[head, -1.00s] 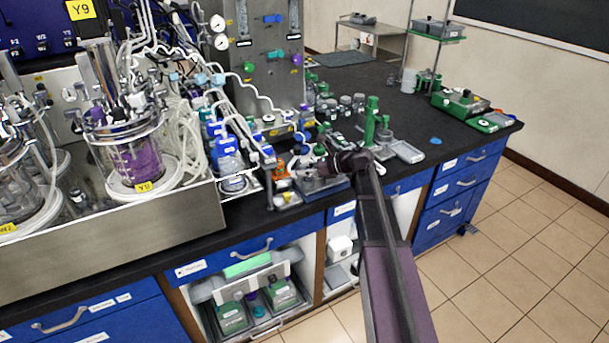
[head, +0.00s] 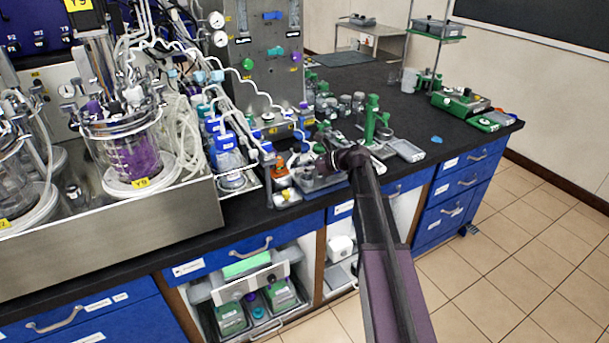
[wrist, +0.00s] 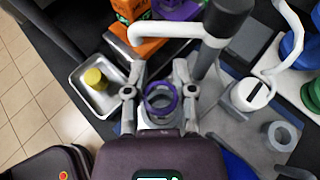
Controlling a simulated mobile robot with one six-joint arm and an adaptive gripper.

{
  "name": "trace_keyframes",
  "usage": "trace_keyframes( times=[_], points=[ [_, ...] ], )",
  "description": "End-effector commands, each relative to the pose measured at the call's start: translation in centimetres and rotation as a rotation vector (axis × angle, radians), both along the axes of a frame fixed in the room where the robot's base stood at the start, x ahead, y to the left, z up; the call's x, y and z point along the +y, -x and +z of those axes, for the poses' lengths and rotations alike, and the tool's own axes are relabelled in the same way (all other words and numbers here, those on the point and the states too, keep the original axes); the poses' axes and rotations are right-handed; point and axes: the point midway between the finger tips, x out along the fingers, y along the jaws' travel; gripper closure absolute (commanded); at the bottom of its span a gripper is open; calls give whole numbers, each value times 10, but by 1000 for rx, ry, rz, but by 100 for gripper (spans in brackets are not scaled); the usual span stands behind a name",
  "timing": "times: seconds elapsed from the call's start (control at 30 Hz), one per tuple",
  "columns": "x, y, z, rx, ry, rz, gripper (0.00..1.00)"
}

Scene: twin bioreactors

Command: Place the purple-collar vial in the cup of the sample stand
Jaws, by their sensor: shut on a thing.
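In the wrist view, the purple-collar vial (wrist: 160,99) stands between the fingers of my gripper (wrist: 158,97), seen from above with its purple ring uppermost. The fingers are shut on it from both sides. A grey part shows just below the ring; I cannot tell whether it is the vial's body or a cup around it. An orange block (wrist: 150,32) and a bent white tube (wrist: 165,30) lie just beyond the vial. In the head view, my gripper is small and crowded by the bench equipment, and the vial cannot be made out there. I cannot identify the sample stand's cup with certainty.
A metal tray (wrist: 75,70) with a yellow-capped vial (wrist: 95,79) lies left of the gripper. A dark upright cylinder (wrist: 228,22) rises close at the right. A white-topped container (wrist: 250,94) and a grey ring (wrist: 278,136) stand farther right.

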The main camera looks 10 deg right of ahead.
Motion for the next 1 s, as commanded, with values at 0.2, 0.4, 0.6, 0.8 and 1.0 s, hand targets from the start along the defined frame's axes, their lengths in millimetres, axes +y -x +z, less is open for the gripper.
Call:
trace_keyframes(
  times=[0.2, 0.4, 0.6, 0.8, 1.0],
  points=[
    [0, 0, -17, 0, 0, 0, 88],
    [0, 0, -17, 0, 0, 0, 88],
    [0, 0, -17, 0, 0, 0, 88],
    [0, 0, -20, 0, 0, 0, 55],
    [0, 0, -20, 0, 0, 0, 32]
  ],
)
